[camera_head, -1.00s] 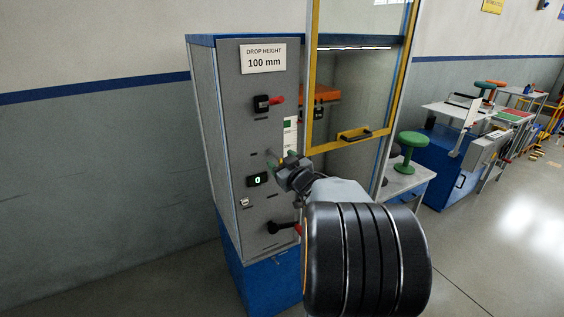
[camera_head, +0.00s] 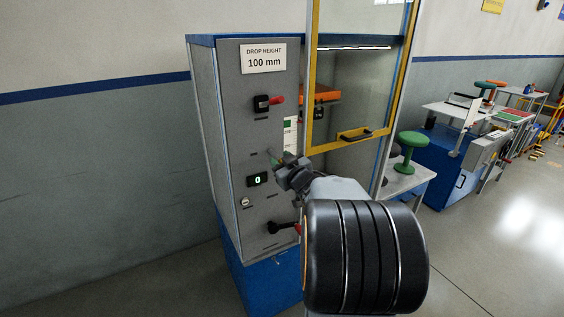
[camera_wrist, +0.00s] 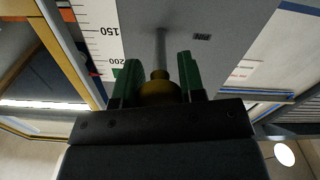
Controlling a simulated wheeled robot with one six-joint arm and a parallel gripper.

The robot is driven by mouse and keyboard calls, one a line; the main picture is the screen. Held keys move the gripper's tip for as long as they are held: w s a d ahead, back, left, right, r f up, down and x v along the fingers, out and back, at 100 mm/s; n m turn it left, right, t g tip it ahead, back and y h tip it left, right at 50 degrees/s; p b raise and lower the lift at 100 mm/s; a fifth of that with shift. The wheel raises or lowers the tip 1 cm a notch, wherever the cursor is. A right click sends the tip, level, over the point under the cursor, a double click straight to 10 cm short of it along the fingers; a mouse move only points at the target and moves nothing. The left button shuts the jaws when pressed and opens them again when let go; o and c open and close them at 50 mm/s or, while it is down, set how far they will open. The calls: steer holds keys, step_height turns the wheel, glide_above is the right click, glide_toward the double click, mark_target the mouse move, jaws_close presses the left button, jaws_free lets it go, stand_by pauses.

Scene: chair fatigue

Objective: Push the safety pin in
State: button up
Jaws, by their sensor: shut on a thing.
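The safety pin shows in the wrist view as a grey rod (camera_wrist: 160,45) with a brass-coloured knob (camera_wrist: 158,88). The rod runs up to the grey front panel (camera_head: 262,215) of the test machine. My gripper (camera_wrist: 157,72) has green fingers on either side of the knob and is shut on it. In the head view my gripper (camera_head: 277,160) is at the panel, above the small "0" display (camera_head: 257,180); the pin is mostly hidden there by the fingers. How far the rod sits in the panel I cannot tell.
A red-tipped lever (camera_head: 275,100) is above my gripper, and a black-knobbed lever (camera_head: 275,228) is below. A scale strip (camera_head: 290,135) and a yellow-framed guard door (camera_head: 355,137) are just to the right. A green stool (camera_head: 411,145) stands farther right.

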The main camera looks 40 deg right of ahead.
mark_target(270, 150)
jaws_close()
steer(key=shift+w+d+b, duration=0.15)
steer(key=shift+w, duration=0.8)
steer(key=shift+w+d+b, duration=0.15)
steer(key=shift+w, duration=0.8)
steer(key=o, duration=1.1)
jaws_free()
steer(key=shift+s, duration=0.1)
steer(key=s+a, duration=0.2)
steer(key=s, duration=1.1)
steer(key=shift+s, duration=0.3)
steer(key=shift+c, duration=0.2)
